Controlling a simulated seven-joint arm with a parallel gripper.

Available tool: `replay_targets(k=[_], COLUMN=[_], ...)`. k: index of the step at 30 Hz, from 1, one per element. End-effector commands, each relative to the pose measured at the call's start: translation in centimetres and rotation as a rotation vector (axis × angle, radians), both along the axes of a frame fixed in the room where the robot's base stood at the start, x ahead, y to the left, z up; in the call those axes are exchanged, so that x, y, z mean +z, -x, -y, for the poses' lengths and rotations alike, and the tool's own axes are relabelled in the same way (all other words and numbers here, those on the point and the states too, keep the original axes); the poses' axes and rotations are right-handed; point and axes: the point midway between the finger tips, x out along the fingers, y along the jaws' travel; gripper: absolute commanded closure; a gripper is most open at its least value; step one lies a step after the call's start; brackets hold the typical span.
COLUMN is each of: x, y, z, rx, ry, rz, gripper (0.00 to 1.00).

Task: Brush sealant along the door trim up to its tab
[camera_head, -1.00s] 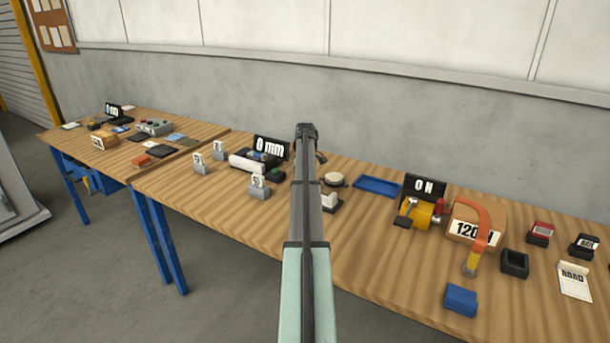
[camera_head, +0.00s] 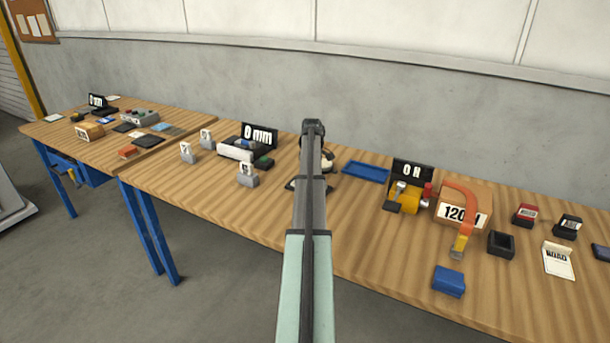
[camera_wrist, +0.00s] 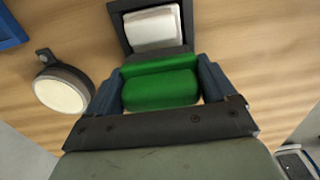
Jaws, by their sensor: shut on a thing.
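My gripper (camera_wrist: 160,92) is shut on a green block-shaped thing (camera_wrist: 160,90), which could be the brush's grip; no bristles show. Just beyond it in the wrist view is a dark square frame (camera_wrist: 118,25) with a white piece (camera_wrist: 153,26) in it. I cannot tell whether the green thing touches this frame. In the head view my arm hides the gripper's fingers and what they hold. A white bar (camera_head: 236,151) lies in front of a "0 mm" sign (camera_head: 259,137); I cannot tell if it is the door trim. No tab is clear.
A round cream-topped pot (camera_wrist: 62,90) stands left of my gripper. Small numbered stands (camera_head: 247,175) are left.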

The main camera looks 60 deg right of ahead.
Motion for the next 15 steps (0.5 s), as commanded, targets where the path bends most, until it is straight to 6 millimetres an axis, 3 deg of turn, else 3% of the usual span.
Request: replay_targets(k=[4,15], x=[0.0,0.0], y=[1.0,-2.7], z=[-0.1,0.1], rx=[0.001,0.002], ry=[0.0,0.0], rz=[0.0,0.0], gripper=[0.44,0.44])
